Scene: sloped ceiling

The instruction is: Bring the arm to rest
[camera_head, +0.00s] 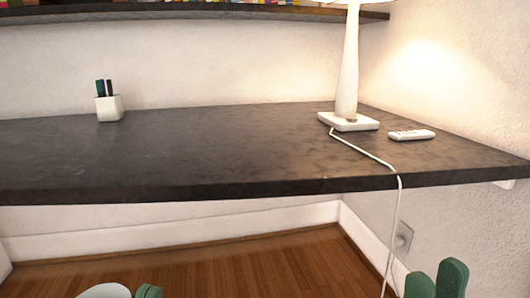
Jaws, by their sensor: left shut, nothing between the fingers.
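My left gripper (149,292) shows only as small green fingertips at the bottom edge, beside a white part of my arm. It is shut and empty, below and in front of the desk. My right gripper (437,278) shows two green fingers at the bottom right, with a gap between their tips. It is open and nothing shows between the fingers. It is also below the desk's front edge, close to the lamp's cord in the picture. The rest of both arms is out of view.
A dark desk (230,150) spans the view. On it stand a white pen cup (110,108), a white lamp (348,70) and a white remote (411,134). The lamp's cord (399,215) hangs over the front edge. Wooden floor (230,270) below looks clear.

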